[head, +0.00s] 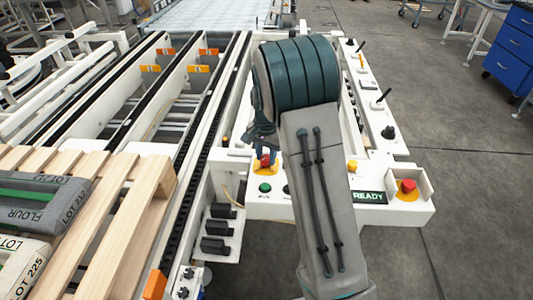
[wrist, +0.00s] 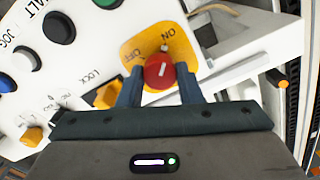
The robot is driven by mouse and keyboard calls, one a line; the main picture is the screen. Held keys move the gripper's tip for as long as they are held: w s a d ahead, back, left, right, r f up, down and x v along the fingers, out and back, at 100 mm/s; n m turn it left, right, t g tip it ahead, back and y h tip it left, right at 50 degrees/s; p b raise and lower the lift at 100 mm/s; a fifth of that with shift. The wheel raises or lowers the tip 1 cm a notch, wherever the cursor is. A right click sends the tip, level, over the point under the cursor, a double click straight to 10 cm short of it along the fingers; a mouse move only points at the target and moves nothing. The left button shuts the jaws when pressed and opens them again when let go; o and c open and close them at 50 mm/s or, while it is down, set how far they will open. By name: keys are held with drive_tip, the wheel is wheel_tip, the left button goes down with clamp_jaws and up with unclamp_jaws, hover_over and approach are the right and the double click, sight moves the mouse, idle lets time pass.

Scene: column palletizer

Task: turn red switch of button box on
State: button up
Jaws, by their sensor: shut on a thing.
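The button box (head: 270,207) is a white panel; its red switch (head: 265,159) sits on a yellow plate at its upper left in the head view. In the wrist view the red switch (wrist: 159,71) is a round knob with a white line, on a yellow plate (wrist: 180,40) marked OFF and ON. The white line points up, roughly toward the ON label. My gripper (wrist: 160,86) is shut on the red switch, one finger on each side. In the head view my arm hides much of the panel, and my gripper (head: 263,146) is partly hidden.
A green button (head: 265,187) is close below the switch. A red emergency button (head: 408,186) and a READY display (head: 369,198) are at the right. A yellow LOCK knob (wrist: 108,95) is near my left finger. Conveyor rails and a wooden pallet (head: 120,205) with flour bags lie left.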

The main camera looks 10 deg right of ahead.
sight(266, 158)
idle(0.3)
drive_tip(key=o, duration=1)
wheel_tip(266, 158, up, 14)
drive_tip(key=shift+f+p, duration=0.1)
drive_tip(key=shift+p, duration=0.5)
